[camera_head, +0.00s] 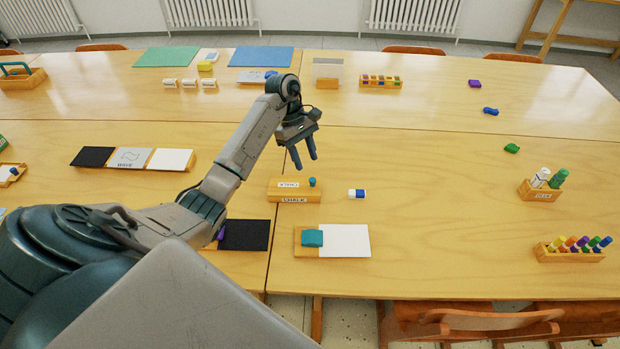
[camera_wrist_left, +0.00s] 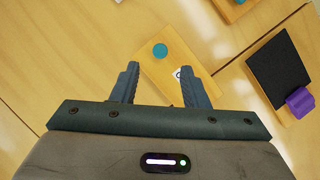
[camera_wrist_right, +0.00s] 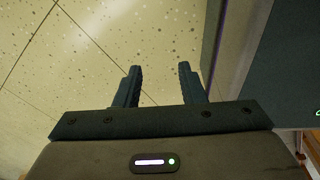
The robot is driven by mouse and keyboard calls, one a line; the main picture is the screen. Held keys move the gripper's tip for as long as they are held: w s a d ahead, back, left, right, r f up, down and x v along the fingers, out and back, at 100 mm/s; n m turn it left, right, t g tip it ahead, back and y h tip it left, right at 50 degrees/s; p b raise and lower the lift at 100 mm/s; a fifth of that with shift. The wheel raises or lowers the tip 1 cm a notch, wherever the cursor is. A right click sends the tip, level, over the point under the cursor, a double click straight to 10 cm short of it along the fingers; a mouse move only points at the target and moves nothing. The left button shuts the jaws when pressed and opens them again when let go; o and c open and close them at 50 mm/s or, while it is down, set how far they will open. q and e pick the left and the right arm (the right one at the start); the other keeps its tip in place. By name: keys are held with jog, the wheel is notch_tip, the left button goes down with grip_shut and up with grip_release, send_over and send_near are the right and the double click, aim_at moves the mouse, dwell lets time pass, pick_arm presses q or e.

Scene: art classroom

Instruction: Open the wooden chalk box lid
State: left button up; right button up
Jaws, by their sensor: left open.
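The wooden chalk box (camera_head: 294,196) sits on the table in front of me, its lid closed. CHALK labels show on its top and front, and a small teal knob (camera_head: 312,182) stands at the right end of the lid. My left gripper (camera_head: 304,158) is open and empty above and behind the box, fingers pointing down. In the left wrist view the box (camera_wrist_left: 180,85) and the round teal knob (camera_wrist_left: 160,50) lie beyond and between the open fingers, apart from them. In the right wrist view my right gripper (camera_wrist_right: 160,85) is open and empty over the speckled floor.
A blue-and-white eraser (camera_head: 357,193) lies right of the box. In front are a wooden tray with a white card (camera_head: 345,241) and teal block (camera_head: 312,238), and a black panel (camera_head: 244,235). Marker racks (camera_head: 570,256) stand at right.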

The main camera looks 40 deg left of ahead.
aim_at(312, 179)
pick_arm(q)
jog(key=b+x, duration=0.2)
jog(key=x, duration=0.2)
jog(key=shift+f, duration=0.2)
jog(key=shift+d+f, duration=0.2)
jog(key=shift+f, duration=0.25)
pick_arm(e)
jog(key=shift+w+a+f, duration=0.1)
jog(key=shift+w+f, duration=0.3)
jog(key=shift+f, duration=0.25)
jog(key=shift+w+a+f, duration=0.1)
jog(key=shift+w+f, duration=0.3)
jog(key=shift+f, duration=0.2)
pick_arm(q)
jog(key=shift+c, duration=0.4)
pick_arm(e)
jog(key=shift+s, duration=0.1)
pick_arm(q)
grip_shut()
pick_arm(e)
jog(key=shift+s+f, duration=0.1)
jog(key=shift+s, duration=0.1)
